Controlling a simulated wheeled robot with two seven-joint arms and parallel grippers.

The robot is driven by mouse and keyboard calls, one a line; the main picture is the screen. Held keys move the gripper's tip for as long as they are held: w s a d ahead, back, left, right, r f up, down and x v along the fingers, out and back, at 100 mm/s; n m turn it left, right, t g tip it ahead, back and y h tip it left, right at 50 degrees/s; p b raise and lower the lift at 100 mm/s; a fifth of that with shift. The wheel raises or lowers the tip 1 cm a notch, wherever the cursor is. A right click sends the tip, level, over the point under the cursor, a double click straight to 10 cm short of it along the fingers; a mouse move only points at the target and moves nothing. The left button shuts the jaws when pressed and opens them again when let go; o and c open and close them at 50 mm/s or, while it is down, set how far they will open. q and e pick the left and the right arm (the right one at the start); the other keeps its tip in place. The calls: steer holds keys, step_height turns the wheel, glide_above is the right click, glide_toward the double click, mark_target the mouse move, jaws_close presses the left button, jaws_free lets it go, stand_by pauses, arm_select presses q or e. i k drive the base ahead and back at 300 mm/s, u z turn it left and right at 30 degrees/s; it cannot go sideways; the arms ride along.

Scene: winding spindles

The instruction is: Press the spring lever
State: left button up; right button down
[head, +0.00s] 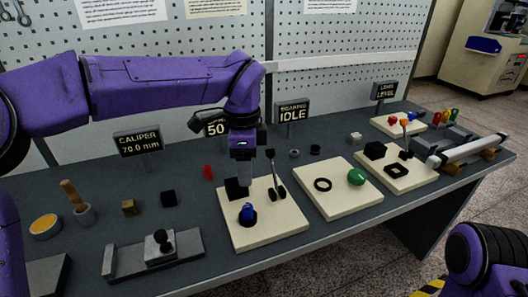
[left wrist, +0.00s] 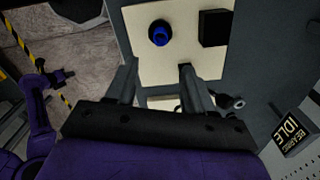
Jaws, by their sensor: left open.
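A dark lever (head: 275,176) with a rounded tip leans upright on the cream board (head: 291,216) at centre. The board also carries a blue knob (head: 247,212) and a black block (head: 236,189). My left gripper (head: 243,172) points down over this board, just left of the lever, open with nothing between its fingers. In the left wrist view its fingers (left wrist: 159,84) are apart, and a dark round tip (left wrist: 238,102) shows right of the right finger; the two look apart. A second lever (head: 406,140) stands on a board farther right. My right gripper (left wrist: 57,77) is small and dark in the left wrist view.
A middle cream board (head: 341,209) holds a black ring and a green knob (head: 356,177). A caliper-like slide (head: 155,255) lies front left. Signs, including BEARING IDLE (head: 293,111), stand at the back. A roller (head: 472,149) lies at the right end.

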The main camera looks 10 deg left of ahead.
mark_target(273, 169)
steer(key=k, duration=1)
